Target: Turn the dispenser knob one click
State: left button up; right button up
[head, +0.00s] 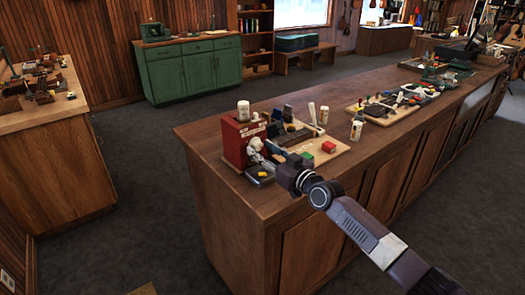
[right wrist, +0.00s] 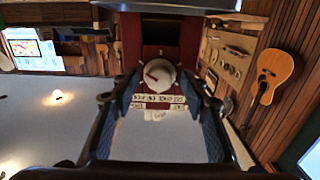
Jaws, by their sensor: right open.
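The red dispenser (head: 233,140) stands upright at the near left corner of the wooden counter. Its round white knob (right wrist: 158,75) faces my right wrist camera and bears a red mark pointing to upper left in that view. The knob also shows in the head view (head: 256,146). My right gripper (head: 267,158) is in front of the dispenser's face. Its fingers (right wrist: 160,88) are open, one on each side of the knob, with gaps visible between pads and knob. I cannot tell how far their tips reach around it. My left gripper is out of view.
A small dark tray (head: 261,179) sits just below the knob. A white jar (head: 243,110) stands on the dispenser. The counter's front edge is bare.

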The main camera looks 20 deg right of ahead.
jog(key=c, duration=0.8)
grip_shut()
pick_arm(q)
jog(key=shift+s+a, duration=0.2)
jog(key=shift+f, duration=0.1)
